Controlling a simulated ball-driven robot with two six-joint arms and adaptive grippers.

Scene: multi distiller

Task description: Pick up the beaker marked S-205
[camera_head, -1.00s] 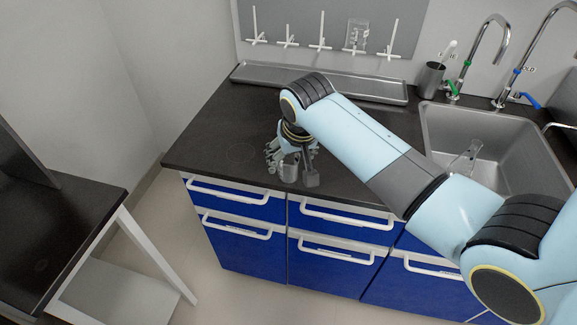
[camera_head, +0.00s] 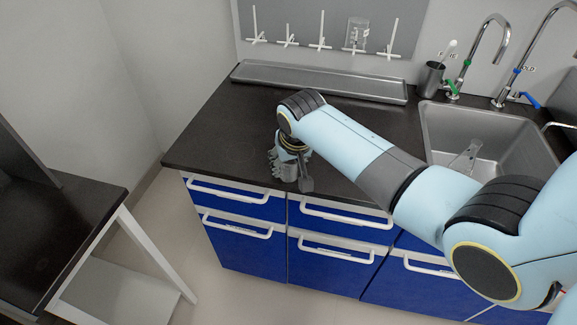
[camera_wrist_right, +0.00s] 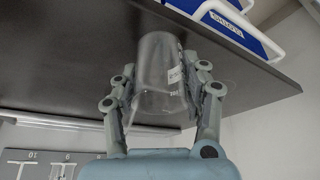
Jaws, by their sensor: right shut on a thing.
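My right gripper (camera_head: 290,170) is low over the front of the dark counter, near its left part. In the right wrist view its two fingers (camera_wrist_right: 162,95) are shut on a clear glass beaker (camera_wrist_right: 158,68), one on each side. The beaker has a small white label near its right side; the marking is too small to read. In the head view the beaker is mostly hidden by the fingers. I cannot tell whether its base touches the counter. My left gripper is not in view.
Another clear beaker (camera_head: 358,32) hangs on the wall peg rack (camera_head: 305,20). A long metal tray (camera_head: 320,83) lies along the back. Glassware (camera_head: 466,155) is in the sink (camera_head: 432,135). The counter's left part is clear.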

